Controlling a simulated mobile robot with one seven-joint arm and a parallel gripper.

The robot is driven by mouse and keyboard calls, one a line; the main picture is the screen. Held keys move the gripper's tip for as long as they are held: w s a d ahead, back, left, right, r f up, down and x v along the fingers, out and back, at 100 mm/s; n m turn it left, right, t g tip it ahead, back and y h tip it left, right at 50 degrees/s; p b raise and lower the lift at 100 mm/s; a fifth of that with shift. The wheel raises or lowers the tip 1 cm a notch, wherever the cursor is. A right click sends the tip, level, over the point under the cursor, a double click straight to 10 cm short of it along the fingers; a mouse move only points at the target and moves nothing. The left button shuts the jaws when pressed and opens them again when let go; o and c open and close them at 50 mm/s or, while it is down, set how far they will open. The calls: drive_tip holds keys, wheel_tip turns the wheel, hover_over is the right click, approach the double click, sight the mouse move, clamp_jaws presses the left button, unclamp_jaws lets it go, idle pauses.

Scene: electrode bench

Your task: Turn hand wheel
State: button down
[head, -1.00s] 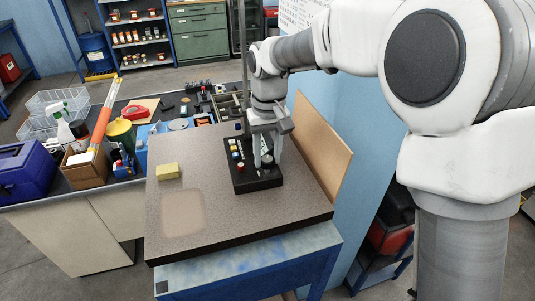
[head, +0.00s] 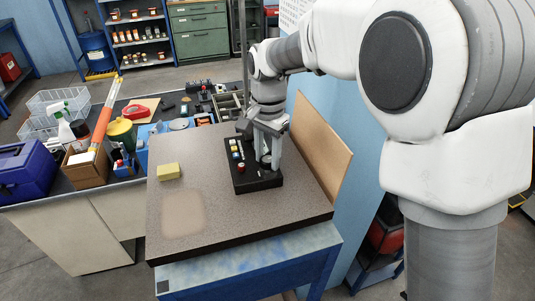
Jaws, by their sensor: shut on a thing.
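A black control box (head: 259,183) sits on the speckled grey bench top, with a row of small coloured buttons along its left side and a red one nearer the front. The small dark hand wheel (head: 266,159) is on the box's right half, mostly hidden by my fingers. My gripper (head: 267,163) points down over the box from behind. Its fingers reach down on either side of the wheel and are shut on it. The exact contact is too small to see.
A yellow block (head: 169,171) lies left on the bench top (head: 240,222), beside a pale patch. A tan board (head: 321,145) stands close along the right edge. A cluttered dark side table is to the left. The front of the top is clear.

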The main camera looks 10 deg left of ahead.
sight(268, 160)
drive_tip(key=m+p, duration=0.1)
drive_tip(key=m, duration=0.6)
drive_tip(key=shift+w, duration=0.1)
idle(0.5)
drive_tip(key=shift+c, duration=2.2)
unclamp_jaws()
wheel_tip(268, 160, up, 18)
drive_tip(key=shift+s+f, duration=0.2)
drive_tip(key=shift+f, duration=0.05)
